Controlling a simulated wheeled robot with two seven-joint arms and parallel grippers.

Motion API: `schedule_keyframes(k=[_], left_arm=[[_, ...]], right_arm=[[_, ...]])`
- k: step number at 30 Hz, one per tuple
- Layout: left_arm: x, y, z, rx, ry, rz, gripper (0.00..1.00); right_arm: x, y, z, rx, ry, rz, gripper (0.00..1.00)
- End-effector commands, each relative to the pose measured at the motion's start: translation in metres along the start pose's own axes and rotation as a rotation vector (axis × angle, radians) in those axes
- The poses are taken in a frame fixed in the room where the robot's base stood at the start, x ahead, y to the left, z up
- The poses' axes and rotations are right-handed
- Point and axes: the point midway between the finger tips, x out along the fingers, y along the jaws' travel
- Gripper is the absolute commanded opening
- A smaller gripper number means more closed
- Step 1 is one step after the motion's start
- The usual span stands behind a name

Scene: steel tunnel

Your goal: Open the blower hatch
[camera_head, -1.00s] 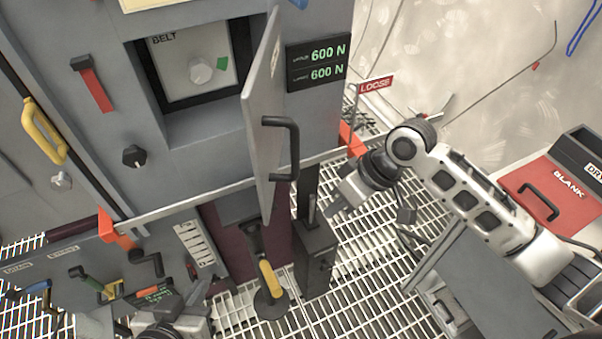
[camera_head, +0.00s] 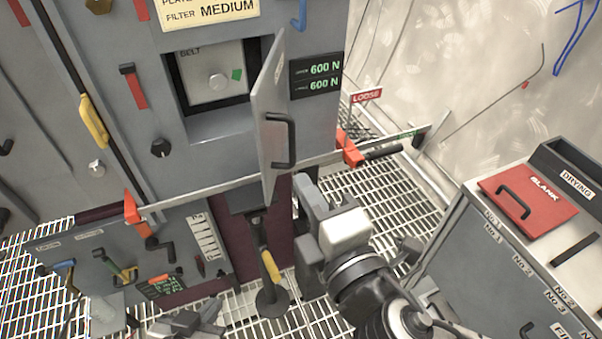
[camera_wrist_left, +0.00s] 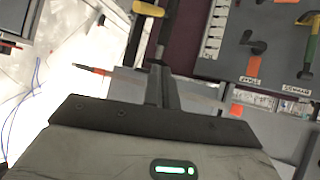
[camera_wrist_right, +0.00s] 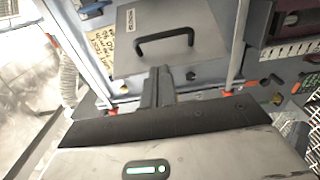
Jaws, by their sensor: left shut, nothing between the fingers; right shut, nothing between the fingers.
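A grey hatch door (camera_head: 265,110) with a black bar handle (camera_head: 291,140) stands swung open beside a recess marked BELT (camera_head: 213,80) in the head view. The right wrist view shows a grey panel (camera_wrist_right: 185,25) with a black handle (camera_wrist_right: 165,40), ahead of the fingers. I cannot read its small label, and I see no label saying blower. My right gripper (camera_head: 312,190) is shut and empty, below and right of the door handle, apart from it. My left gripper (camera_head: 208,316) is shut and empty at the bottom of the head view, near the yellow-handled lever (camera_head: 270,268).
A long bar (camera_head: 225,187) with orange clamps (camera_head: 348,148) crosses the cabinet front below the door. A grey cabinet with a red BLANK lid (camera_head: 527,198) stands at right. A tool panel (camera_head: 130,260) is at lower left. Grating floor (camera_head: 385,190) lies between.

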Motion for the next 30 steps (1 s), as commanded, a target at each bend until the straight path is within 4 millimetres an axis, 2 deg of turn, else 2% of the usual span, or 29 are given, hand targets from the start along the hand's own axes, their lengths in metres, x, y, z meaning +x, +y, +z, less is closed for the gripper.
schedule_keyframes(k=[9, 15, 20, 30], left_arm=[[-0.004, -0.001, -0.002, 0.015, -0.014, -0.006, 0.0], [-0.004, -0.002, 0.0, 0.021, -0.021, -0.008, 0.0], [-0.004, -0.003, -0.001, 0.023, -0.019, -0.008, 0.0], [-0.004, -0.002, -0.002, 0.024, -0.018, -0.008, 0.0]], right_arm=[[0.059, 0.002, 0.001, 0.0, -0.004, 0.001, 0.0], [0.083, 0.0, 0.001, 0.001, -0.003, -0.002, 0.0], [0.089, -0.001, 0.001, 0.003, -0.004, -0.003, 0.0], [0.088, -0.001, 0.002, 0.003, -0.002, -0.004, 0.0]])
